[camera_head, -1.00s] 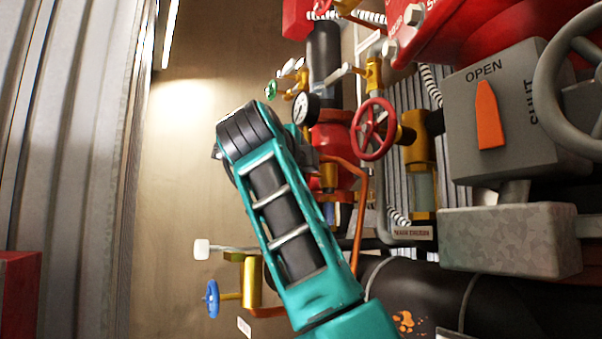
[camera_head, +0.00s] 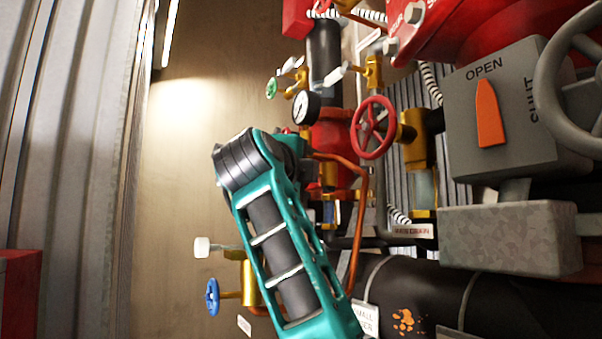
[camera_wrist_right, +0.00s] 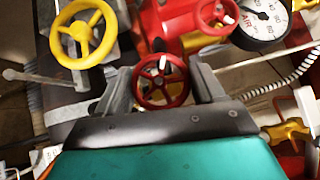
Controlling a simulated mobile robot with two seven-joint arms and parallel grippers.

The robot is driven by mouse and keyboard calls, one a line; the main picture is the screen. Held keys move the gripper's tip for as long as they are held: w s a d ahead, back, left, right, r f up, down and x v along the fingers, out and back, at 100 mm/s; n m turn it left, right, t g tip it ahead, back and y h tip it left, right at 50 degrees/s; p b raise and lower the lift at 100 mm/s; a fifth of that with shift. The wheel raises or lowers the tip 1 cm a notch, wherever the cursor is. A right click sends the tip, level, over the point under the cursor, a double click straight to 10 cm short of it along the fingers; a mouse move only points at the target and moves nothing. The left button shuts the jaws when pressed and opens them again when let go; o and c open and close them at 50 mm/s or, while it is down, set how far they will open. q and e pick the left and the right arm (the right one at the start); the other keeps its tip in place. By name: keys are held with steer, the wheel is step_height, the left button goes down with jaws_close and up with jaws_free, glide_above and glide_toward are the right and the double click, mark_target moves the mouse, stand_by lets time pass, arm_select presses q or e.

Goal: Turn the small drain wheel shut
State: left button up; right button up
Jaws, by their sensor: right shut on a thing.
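A small red handwheel (camera_wrist_right: 161,82) with a pale mark on its spokes sits between the fingers of my right gripper (camera_wrist_right: 163,88) in the right wrist view. The fingers bear on it from both sides. No readable label marks this wheel. In the head view my right arm comes up from the bottom, and its gripper and this small wheel are hidden behind it. My left gripper is not in view.
In the wrist view a yellow wheel (camera_wrist_right: 83,32), another red wheel (camera_wrist_right: 217,14) and a gauge (camera_wrist_right: 262,20) stand close by. The head view shows a larger red wheel (camera_head: 373,128), a blue wheel (camera_head: 212,297) and a grey OPEN/SHUT box (camera_head: 515,110).

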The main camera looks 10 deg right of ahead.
steer(key=m+t+h, duration=0.1)
steer(key=m, duration=0.1)
steer(key=shift+m+t+p, duration=0.3)
steer(key=shift+p, duration=0.05)
steer(key=o, duration=1)
steer(key=b+v, duration=0.2)
steer(key=v, duration=1.1)
steer(key=shift+a+f, duration=0.1)
steer(key=shift+f, duration=0.05)
steer(key=shift+w, duration=0.1)
